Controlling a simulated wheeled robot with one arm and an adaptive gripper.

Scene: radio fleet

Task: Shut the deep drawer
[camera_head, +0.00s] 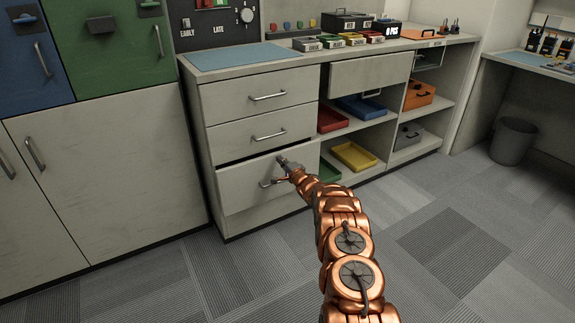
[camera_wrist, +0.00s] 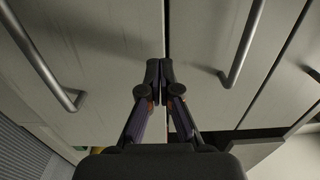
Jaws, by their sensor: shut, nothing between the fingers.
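The deep drawer (camera_head: 245,190) is the lowest of the pale drawers on the left of the counter. It stands partly pulled out, with a dark gap above its front. Its bar handle (camera_head: 266,184) is beside my gripper (camera_head: 283,161), which is at the upper right of the drawer front. In the wrist view the picture is turned: the deep drawer front (camera_wrist: 110,50) fills the left, with its handle (camera_wrist: 55,75). My gripper's closed fingertips (camera_wrist: 160,72) are at the drawer's upper edge, empty. Whether they touch it I cannot tell.
The middle drawer (camera_head: 240,133) and top drawer (camera_head: 240,97) above look shut. A further drawer (camera_head: 368,75) to the right stands out over open shelves with a yellow tray (camera_head: 354,156). The carpet floor (camera_head: 200,270) in front is clear.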

